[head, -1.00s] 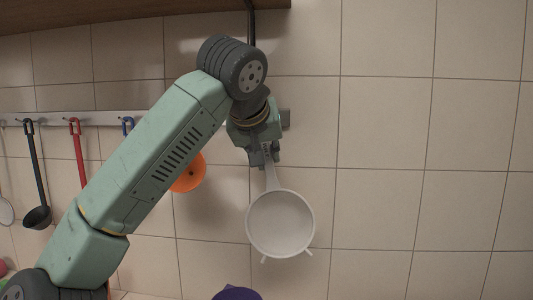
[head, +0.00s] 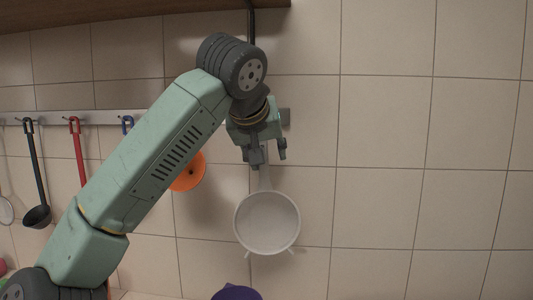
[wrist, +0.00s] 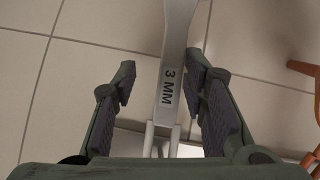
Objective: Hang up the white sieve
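The white sieve (head: 267,222) hangs bowl-down against the tiled wall, below my gripper (head: 268,155). In the wrist view its handle (wrist: 171,85), marked "3 MM", runs between the two fingers of my gripper (wrist: 160,95). The fingers are spread, with a gap on both sides of the handle. The forked top end of the handle lies by the rail in the wrist view, partly hidden by my gripper's body. I cannot see clearly how it sits on a hook.
A grey hook rail (head: 60,118) runs along the wall. A black ladle (head: 36,180), a red-handled utensil (head: 77,150) and an orange utensil (head: 188,172) hang to the left. A purple object (head: 237,293) is below. The wall at right is bare.

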